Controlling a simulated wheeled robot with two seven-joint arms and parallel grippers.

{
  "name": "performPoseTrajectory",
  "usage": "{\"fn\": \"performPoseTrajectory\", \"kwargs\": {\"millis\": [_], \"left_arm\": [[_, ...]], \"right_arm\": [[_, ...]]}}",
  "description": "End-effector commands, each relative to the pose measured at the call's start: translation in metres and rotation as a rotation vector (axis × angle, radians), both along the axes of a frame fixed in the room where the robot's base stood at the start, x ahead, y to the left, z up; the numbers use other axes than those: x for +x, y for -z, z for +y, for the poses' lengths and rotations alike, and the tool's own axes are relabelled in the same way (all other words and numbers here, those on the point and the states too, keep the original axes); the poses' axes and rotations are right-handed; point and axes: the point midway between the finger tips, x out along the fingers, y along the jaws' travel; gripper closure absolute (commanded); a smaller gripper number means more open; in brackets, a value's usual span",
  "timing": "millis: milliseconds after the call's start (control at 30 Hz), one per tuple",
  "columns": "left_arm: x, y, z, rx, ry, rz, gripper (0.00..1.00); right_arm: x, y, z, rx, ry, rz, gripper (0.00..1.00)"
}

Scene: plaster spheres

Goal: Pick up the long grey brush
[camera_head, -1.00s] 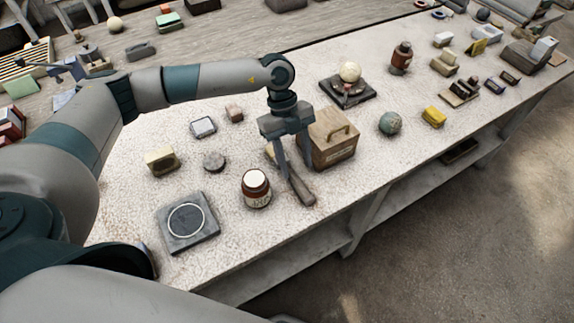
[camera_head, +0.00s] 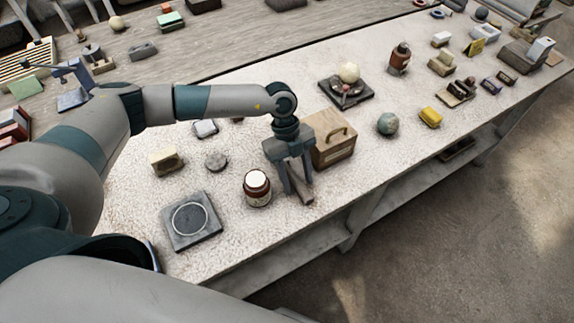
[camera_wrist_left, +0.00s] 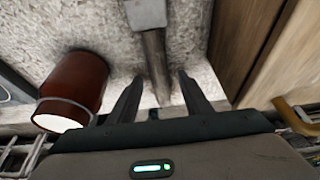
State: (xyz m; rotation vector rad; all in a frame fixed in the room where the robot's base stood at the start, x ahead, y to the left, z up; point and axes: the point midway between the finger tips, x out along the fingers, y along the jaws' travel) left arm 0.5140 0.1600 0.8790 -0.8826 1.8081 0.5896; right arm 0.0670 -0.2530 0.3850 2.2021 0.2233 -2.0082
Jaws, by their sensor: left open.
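The long grey brush (camera_head: 305,199) lies on the speckled table between a brown jar and a wooden box. In the left wrist view, the brush (camera_wrist_left: 154,60) runs away from me, with a wider block at its far end. My left gripper (camera_head: 299,187) is open and pointed down over the brush. In the wrist view, its fingers (camera_wrist_left: 160,78) stand on either side of the handle with gaps. It partly hides the brush in the head view. My right gripper is not in view.
The brown jar with a white lid (camera_head: 257,188) stands close left of the gripper. The wooden box with a handle (camera_head: 333,140) stands close on its right. A dark square plate (camera_head: 205,240) lies further left. The table's front edge is near the brush.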

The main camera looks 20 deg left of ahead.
Motion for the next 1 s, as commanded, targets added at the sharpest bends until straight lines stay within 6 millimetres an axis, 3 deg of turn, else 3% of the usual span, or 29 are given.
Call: {"fn": "performPoseTrajectory", "kwargs": {"millis": [467,600,667,1000], "left_arm": [[-0.0001,0.0014,-0.0001,0.0,0.0,0.0,0.55],[-0.0002,0.0014,0.0,0.0,0.0,0.0,0.89],[-0.0002,0.0014,0.0,0.0,0.0,0.0,1.0],[0.0001,0.0006,0.0,0.0,0.0,-0.001,1.0]], "right_arm": [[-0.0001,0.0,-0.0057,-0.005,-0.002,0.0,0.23],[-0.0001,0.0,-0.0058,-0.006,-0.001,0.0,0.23],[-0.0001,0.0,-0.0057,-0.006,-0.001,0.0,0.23],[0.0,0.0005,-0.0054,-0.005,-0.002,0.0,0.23]]}}
